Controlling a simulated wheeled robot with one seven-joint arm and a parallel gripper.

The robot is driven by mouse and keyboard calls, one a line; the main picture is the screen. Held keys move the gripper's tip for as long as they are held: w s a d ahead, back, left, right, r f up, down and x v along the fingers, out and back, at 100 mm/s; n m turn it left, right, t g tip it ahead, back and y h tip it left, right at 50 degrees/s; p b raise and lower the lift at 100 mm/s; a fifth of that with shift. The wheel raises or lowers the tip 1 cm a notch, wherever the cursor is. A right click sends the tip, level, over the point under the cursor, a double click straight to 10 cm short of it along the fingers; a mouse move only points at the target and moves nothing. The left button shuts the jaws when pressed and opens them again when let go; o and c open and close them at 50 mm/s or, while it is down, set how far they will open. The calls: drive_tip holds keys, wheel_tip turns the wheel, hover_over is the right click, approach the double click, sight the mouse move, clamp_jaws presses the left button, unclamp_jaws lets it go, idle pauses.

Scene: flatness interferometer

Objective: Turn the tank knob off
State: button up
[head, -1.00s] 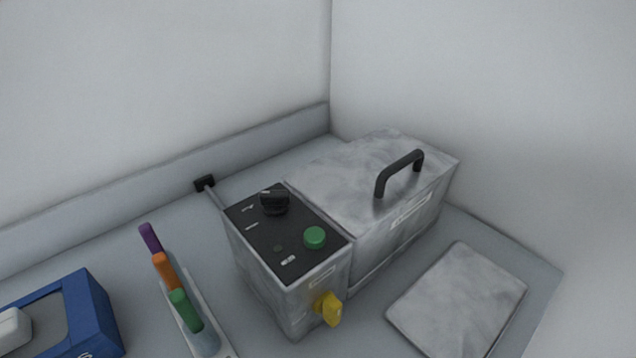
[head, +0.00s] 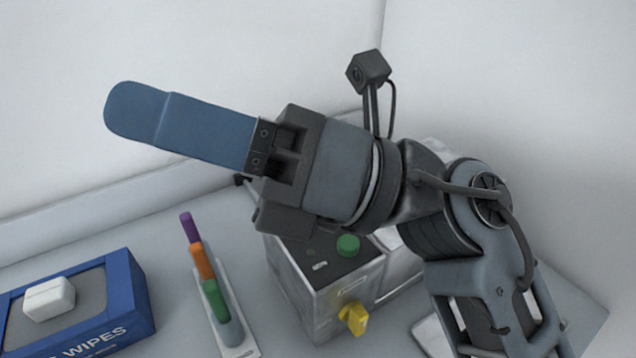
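The metal control box (head: 300,300) stands on the counter at the lower middle of the head view, partly behind my arm. Its dark top panel shows a green button (head: 348,245), and a yellow knob (head: 353,318) sticks out of its front face. The black knob on its top panel is hidden behind my gripper and wrist. My gripper (head: 136,112), with blue fingers, is raised in front of the box and points left, its tips apart from everything. The fingers show side-on, so I cannot tell whether they are open or shut.
A blue wipes box (head: 126,305) stands at the lower left. A white rack (head: 240,348) with purple, orange and green-handled tools lies between it and the control box. The metal tank beside the box is mostly hidden by my arm. Walls rise behind.

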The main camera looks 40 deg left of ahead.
drive_tip(key=w+a+f+n+t+h, duration=0.1)
drive_tip(key=a+f+n+t+h, duration=0.1)
drive_tip(key=a+f+n+h, duration=0.3)
drive_tip(key=w+d+f+t+h, duration=0.25)
drive_tip(key=w+t+h, duration=0.2)
drive_tip(key=w, duration=0.35)
drive_tip(key=w+d+f+t+h, duration=0.1)
drive_tip(key=w+d+t+h, duration=0.35)
drive_tip(key=w, duration=0.25)
drive_tip(key=shift+n+t, duration=0.3)
drive_tip(key=shift+w+a+p+x, duration=0.1)
drive_tip(key=shift+p+x, duration=0.25)
drive_tip(key=shift+x, duration=1.5)
drive_tip(key=shift+w+a+p+x, duration=0.15)
drive_tip(key=shift+p+x, duration=0.2)
drive_tip(key=shift+x, duration=1.5)
clamp_jaws()
